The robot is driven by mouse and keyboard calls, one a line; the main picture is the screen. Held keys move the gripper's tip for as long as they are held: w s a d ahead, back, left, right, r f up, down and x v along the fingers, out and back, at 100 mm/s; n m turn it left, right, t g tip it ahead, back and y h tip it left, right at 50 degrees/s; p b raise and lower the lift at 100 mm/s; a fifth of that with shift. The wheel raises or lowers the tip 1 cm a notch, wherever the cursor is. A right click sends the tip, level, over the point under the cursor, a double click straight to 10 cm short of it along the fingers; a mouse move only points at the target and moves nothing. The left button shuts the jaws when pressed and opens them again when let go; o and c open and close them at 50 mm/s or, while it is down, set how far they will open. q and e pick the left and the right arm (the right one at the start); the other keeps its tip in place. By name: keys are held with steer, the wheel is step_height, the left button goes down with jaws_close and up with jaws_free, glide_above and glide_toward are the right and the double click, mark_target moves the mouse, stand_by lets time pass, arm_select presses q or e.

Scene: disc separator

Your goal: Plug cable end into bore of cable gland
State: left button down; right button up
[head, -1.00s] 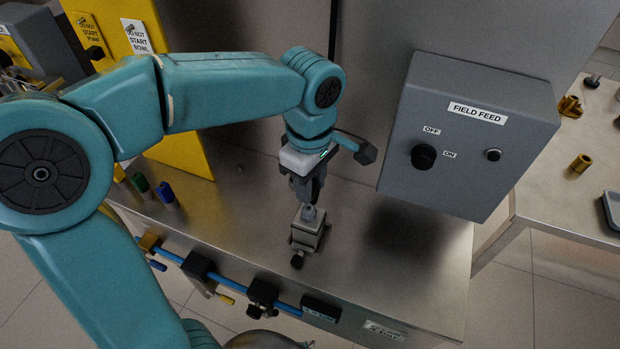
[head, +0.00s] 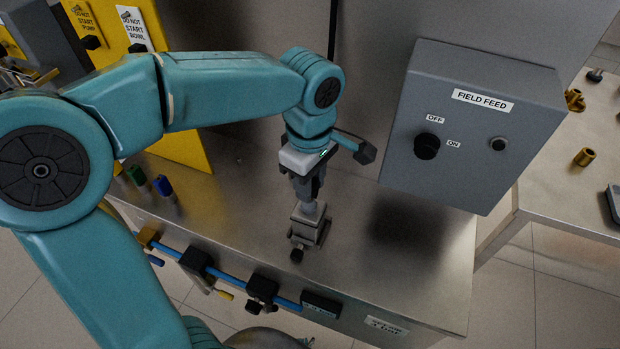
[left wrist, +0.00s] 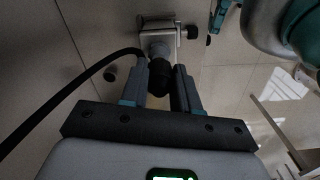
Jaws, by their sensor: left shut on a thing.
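My left gripper (head: 308,198) is shut on a dark rounded piece (left wrist: 160,78), which looks like the cable end. A black cable (left wrist: 75,93) curves in from the left and passes behind a finger. The cable gland appears to be the grey round fitting (left wrist: 159,48) just beyond the held piece, on a grey metal block (head: 306,230) with a black knob (head: 296,256). The gripper is directly above this block in the head view. The held piece lines up closely with the fitting; whether it is inside the bore is hidden. My right gripper is not in view.
The grey FIELD FEED box (head: 475,135) stands right of my gripper. Green (head: 135,175) and blue (head: 163,186) pieces stand left on the steel bench (head: 390,270). A blue pipe (head: 232,280) runs along its front. Bare bench surrounds the block.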

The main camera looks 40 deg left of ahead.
arm_select(q)
steer(key=shift+f+b, duration=0.45)
steer(key=shift+f, duration=0.2)
steer(key=shift+f+b, duration=0.4)
steer(key=shift+f, duration=0.15)
steer(key=c, duration=0.8)
jaws_free()
steer(key=shift+o, duration=0.2)
steer(key=shift+w, duration=0.1)
steer(key=shift+r, duration=0.2)
step_height(320, 180, up, 20)
steer(key=p, duration=0.6)
steer(key=shift+p, duration=0.35)
